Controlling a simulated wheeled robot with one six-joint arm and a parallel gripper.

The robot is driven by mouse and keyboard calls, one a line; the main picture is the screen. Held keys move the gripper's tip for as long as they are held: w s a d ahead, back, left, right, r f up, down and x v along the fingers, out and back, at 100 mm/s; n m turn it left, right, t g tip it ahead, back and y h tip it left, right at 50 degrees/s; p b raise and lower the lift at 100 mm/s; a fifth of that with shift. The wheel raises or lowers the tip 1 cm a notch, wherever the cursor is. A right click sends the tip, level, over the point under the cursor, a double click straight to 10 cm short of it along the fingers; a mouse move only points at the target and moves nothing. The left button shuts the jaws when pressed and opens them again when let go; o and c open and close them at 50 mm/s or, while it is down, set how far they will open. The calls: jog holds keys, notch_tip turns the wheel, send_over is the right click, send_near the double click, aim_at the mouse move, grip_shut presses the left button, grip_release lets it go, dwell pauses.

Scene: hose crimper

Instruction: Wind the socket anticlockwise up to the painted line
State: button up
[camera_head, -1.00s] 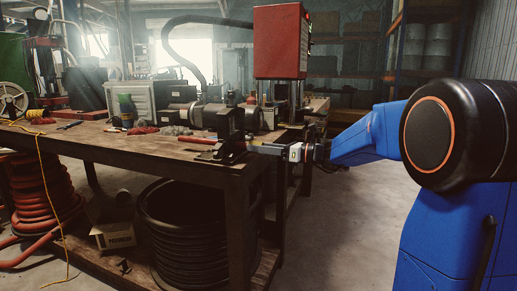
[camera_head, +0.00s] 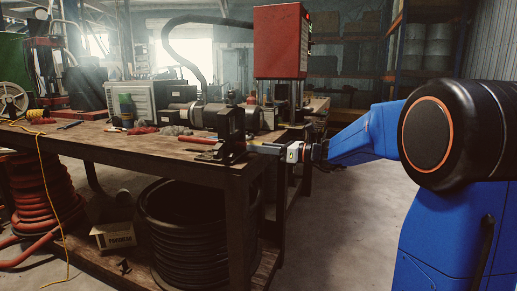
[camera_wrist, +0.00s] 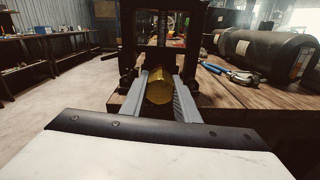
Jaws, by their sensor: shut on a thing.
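In the wrist view a yellow, brass-coloured round piece, which looks like the socket (camera_wrist: 159,88), sits between the two fingers of my gripper (camera_wrist: 160,84). The fingers are shut on its left and right sides. Behind it stands a dark upright frame (camera_wrist: 128,45) at the bench edge. In the head view my gripper (camera_head: 250,148) reaches from the right to the small dark vise-like fixture (camera_head: 231,130) on the bench corner. The socket is too small to make out there. I cannot see a painted line in either view.
The wooden bench (camera_head: 110,143) carries a red-topped press (camera_head: 280,42) and red-handled pliers (camera_head: 197,140). Blue-handled pliers (camera_wrist: 214,68) lie right of the frame in the wrist view. A black hose coil (camera_head: 185,225) stands under the bench. The floor (camera_head: 345,235) to the right is clear.

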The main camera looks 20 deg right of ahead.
jog(key=n, duration=0.3)
jog(key=shift+n, duration=1.9)
jog(key=shift+n, duration=0.3)
jog(key=o, duration=1)
jog(key=shift+o, duration=0.2)
jog(key=shift+s, duration=0.1)
jog(key=v, duration=1.7)
jog(key=shift+d, duration=0.2)
jog(key=shift+s, duration=0.1)
